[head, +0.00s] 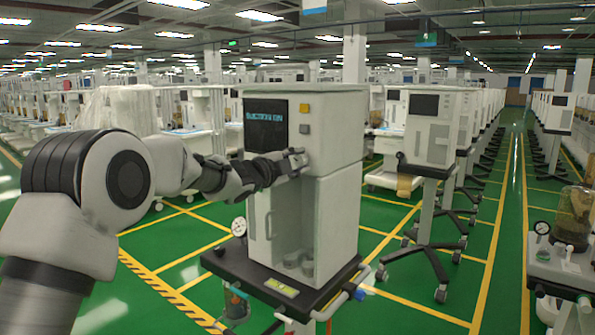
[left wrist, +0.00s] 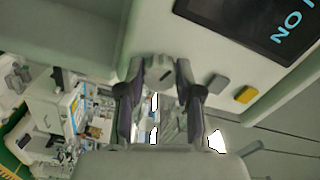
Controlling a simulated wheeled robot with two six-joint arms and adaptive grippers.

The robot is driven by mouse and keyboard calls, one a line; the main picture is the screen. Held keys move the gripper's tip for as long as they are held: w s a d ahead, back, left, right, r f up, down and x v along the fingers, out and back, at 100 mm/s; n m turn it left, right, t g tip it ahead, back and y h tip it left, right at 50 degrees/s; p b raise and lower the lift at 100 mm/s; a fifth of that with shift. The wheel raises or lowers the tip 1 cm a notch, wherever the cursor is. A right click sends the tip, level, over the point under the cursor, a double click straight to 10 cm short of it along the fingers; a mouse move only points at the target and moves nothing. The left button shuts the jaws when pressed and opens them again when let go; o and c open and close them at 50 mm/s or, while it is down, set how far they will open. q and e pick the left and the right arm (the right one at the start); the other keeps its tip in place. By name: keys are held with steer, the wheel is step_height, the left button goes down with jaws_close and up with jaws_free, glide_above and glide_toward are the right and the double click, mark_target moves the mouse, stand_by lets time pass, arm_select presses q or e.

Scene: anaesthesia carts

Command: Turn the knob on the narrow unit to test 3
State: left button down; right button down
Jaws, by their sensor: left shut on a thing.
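A tall, narrow white unit (head: 338,130) stands in front of me, with a dark screen (head: 265,123) showing blue text too small to read surely. My left gripper (head: 298,160) is at its front face, below the screen and buttons. In the left wrist view, the left gripper (left wrist: 160,78) is shut on the grey knob (left wrist: 159,71), with one finger on each side. A dark mark shows on the knob; its setting labels cannot be read. The screen (left wrist: 255,22) is partly cut off there. The right gripper is not in view.
A yellow button (head: 304,108) and a grey button (head: 304,129) sit just above the gripper. A round gauge (head: 239,227) stands at the unit's left on the dark base (head: 240,262). Another white unit on a wheeled stand (head: 432,128) is to the right, with green floor between.

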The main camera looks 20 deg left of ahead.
arm_select(q)
steer(key=shift+f+m+b, duration=0.1)
steer(key=shift+m+b, duration=0.5)
steer(key=shift+m, duration=0.4)
steer(key=c, duration=0.8)
jaws_free()
steer(key=shift+o, duration=0.2)
steer(key=v, duration=1.2)
